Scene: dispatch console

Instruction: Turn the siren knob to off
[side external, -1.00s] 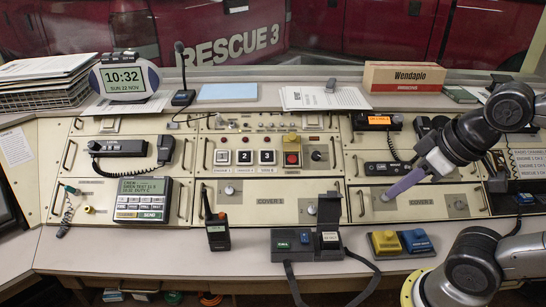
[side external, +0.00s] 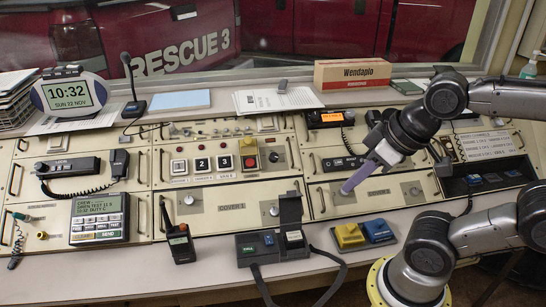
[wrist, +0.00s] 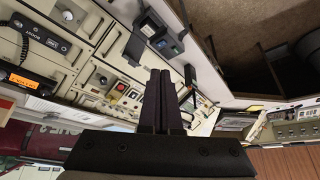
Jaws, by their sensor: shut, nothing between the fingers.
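My gripper (side external: 346,189) is shut and empty, its pale purple fingers pointing down-left over the lower right panel of the console. In the wrist view the closed fingers (wrist: 160,72) stand side by side with nothing between them. I cannot read a siren label on any knob. A dark knob (side external: 273,156) sits right of the red button on the upper middle panel, away to the left of my fingertips. Silver knobs sit on the lower panels: one at left (side external: 188,200), one near the middle (side external: 274,211), one right of my fingers (side external: 415,190). The fingers hide part of the panel.
A red button (side external: 249,162) and numbered buttons (side external: 202,164) are on the upper middle panel.

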